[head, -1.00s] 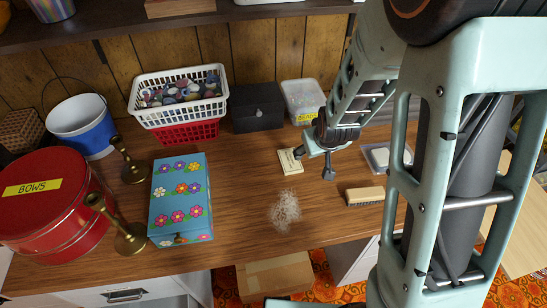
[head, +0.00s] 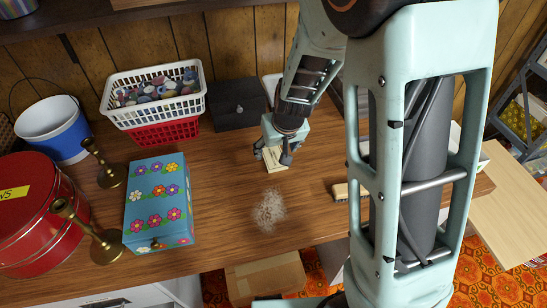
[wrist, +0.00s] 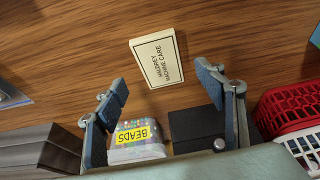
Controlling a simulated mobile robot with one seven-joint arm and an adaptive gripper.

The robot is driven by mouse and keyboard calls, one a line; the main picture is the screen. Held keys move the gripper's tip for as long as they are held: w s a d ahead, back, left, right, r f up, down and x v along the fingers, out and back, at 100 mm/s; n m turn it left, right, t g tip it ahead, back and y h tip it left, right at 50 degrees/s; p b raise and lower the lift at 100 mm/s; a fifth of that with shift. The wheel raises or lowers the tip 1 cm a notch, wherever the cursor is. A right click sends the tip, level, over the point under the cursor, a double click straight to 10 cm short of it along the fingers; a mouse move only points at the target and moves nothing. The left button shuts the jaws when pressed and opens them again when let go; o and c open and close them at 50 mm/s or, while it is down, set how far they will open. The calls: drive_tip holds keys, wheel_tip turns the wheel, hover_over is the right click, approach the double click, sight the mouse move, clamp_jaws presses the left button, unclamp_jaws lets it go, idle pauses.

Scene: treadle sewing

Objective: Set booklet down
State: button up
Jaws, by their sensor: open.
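The cream booklet (head: 275,161), with a dark border and "machine care" printed on its cover, lies flat on the wooden sewing table. In the wrist view the booklet (wrist: 158,59) is whole and uncovered, just beyond my fingertips. My gripper (head: 272,154) is open over the booklet's spot in the head view and hides part of it. In the wrist view the two fingers of my gripper (wrist: 163,81) stand wide apart with nothing between them, clear of the booklet.
A dark box (head: 237,104) and a white basket (head: 154,94) over a red one stand at the back. A "BEADS" tub (wrist: 136,140) is close behind my gripper. Bare wood surrounds the booklet.

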sight(274, 156)
drive_tip(key=x, duration=0.4)
drive_tip(key=shift+b, duration=0.4)
drive_tip(key=shift+c, duration=0.7)
drive_tip(key=c, duration=1.2)
drive_tip(key=shift+r, duration=0.1)
